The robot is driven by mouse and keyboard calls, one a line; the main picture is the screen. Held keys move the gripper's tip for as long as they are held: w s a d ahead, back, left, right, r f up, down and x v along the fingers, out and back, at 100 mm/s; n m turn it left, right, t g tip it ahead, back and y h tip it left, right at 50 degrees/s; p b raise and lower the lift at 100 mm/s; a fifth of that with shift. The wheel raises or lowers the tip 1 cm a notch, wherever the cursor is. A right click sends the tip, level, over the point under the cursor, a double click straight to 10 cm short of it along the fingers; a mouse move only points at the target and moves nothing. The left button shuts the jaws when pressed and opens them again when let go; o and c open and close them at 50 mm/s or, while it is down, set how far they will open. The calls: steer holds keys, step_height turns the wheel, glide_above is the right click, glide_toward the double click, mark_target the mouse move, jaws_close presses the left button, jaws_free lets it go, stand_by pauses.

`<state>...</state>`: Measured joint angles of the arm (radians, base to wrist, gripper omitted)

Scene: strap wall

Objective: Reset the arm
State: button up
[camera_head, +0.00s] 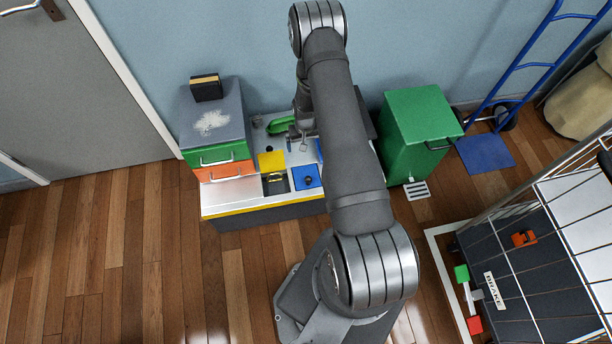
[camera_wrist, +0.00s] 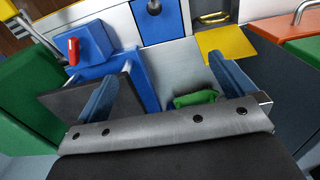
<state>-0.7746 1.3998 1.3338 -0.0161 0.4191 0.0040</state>
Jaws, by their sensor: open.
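My arm (camera_head: 345,130) reaches up the picture from its base and bends down over the workbench in the head view. My gripper (camera_wrist: 162,75) is open in the wrist view, its two blue-grey fingers wide apart with nothing held between them. A green object (camera_wrist: 195,98) lies on the grey worktop beyond the palm, near the right finger. A green object also shows beside my wrist in the head view (camera_head: 281,125). The arm hides part of the bench there.
The workbench (camera_head: 235,197) holds green and orange drawers (camera_head: 222,160), a yellow plate (camera_head: 271,161) and a blue block (camera_head: 306,177). A blue box with a red handle (camera_wrist: 72,46) is near the left finger. A green bin (camera_head: 418,125) stands right. Open floor (camera_head: 130,250) lies left.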

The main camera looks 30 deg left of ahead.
step_height(320, 180, up, 9)
steer(key=shift+f, duration=0.15)
steer(key=shift+f, duration=0.15)
stand_by(0.4)
step_height(320, 180, down, 9)
steer(key=shift+r, duration=2.25)
